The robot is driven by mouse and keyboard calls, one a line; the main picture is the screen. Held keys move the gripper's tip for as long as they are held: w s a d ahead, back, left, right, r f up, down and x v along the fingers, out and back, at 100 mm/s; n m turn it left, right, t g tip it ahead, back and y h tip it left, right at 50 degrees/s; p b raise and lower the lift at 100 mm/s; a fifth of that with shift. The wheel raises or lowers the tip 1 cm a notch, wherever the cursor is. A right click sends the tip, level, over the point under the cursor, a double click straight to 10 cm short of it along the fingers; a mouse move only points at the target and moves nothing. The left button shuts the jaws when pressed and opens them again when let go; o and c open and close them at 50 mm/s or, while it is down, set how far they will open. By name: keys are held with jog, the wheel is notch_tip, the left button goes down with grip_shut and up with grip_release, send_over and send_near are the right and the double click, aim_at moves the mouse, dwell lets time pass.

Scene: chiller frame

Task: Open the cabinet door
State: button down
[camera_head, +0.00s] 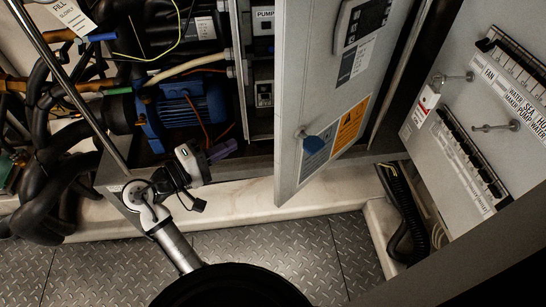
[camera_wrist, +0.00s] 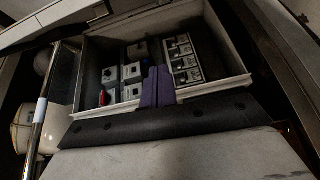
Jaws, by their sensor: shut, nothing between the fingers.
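The grey cabinet door (camera_head: 300,95) stands ajar in the middle of the head view, swung out from the cabinet (camera_head: 262,60) on its left. The fingers are shut and empty, apart from the handle. In the wrist view my gripper (camera_wrist: 158,85) points toward the open cabinet interior (camera_wrist: 120,72), which holds several switch-like modules. I cannot make out the handle in the wrist view.
A blue motor (camera_head: 195,103), black hoses (camera_head: 45,150) and cables crowd the left. A second grey panel (camera_head: 455,140) with hooks stands at the right, with a corrugated black hose (camera_head: 400,215) below. A pale ledge (camera_head: 260,203) runs under the cabinet. The metal floor (camera_head: 300,250) is clear.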

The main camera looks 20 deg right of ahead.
aim_at(287, 153)
jog(key=shift+s+d+f+m+g+h+p, duration=0.15)
jog(key=shift+s+d+f+g+p, duration=0.2)
jog(key=shift+s+d, duration=1.2)
jog(key=shift+s+d+f+m+g+h+p, duration=0.1)
jog(key=shift+s+d+m+g+p, duration=0.25)
jog(key=shift+d, duration=2.35)
jog(key=shift+s+d+f+g+h+p, duration=0.2)
jog(key=shift+s+d+g, duration=0.5)
jog(key=shift+d, duration=1.45)
jog(key=shift+s+f, duration=0.1)
jog(key=shift+s, duration=0.15)
